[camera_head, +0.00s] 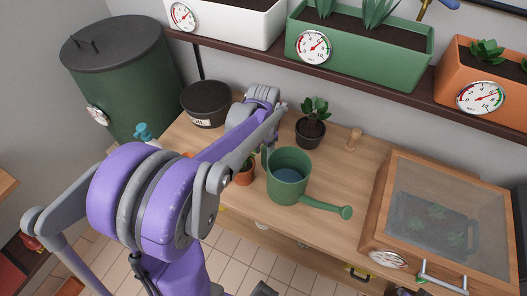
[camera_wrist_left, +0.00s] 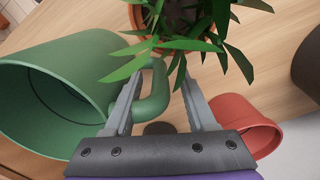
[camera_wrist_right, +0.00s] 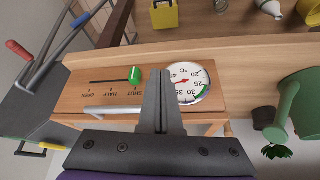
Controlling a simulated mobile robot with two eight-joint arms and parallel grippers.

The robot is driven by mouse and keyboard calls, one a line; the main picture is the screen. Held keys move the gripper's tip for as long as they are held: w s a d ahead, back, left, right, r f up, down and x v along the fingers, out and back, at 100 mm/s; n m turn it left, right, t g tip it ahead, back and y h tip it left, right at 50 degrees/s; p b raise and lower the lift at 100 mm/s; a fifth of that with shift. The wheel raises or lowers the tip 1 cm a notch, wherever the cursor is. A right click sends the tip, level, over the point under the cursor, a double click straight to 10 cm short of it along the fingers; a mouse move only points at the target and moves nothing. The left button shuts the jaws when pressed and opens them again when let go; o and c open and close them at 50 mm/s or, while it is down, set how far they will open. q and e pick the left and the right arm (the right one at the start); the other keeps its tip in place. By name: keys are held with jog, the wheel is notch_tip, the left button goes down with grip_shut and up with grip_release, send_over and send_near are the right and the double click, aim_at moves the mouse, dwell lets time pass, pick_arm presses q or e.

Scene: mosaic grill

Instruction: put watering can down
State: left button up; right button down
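The green watering can (camera_head: 288,178) stands on the wooden table, with dark water inside and its spout pointing right. In the left wrist view the can (camera_wrist_left: 60,90) fills the left side, and its handle (camera_wrist_left: 158,92) lies between the fingers of my left gripper (camera_wrist_left: 163,84). The fingers are apart, with a gap on the right of the handle. In the head view the left arm hides most of this gripper. My right gripper (camera_wrist_right: 161,82) is shut and empty, in front of the wooden box's panel with a dial; the can (camera_wrist_right: 298,100) also shows at right there.
A wooden box with a clear lid (camera_head: 440,220) stands on the right. A shelf with planters (camera_head: 360,60) runs behind.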

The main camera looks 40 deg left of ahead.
pick_arm(q)
jog(key=shift+r, duration=0.1)
jog(key=shift+r, duration=0.3)
notch_tip(320, 180, up, 12)
jog(key=shift+f+p, duration=0.2)
jog(key=shift+p, duration=0.4)
jog(key=shift+f, duration=0.1)
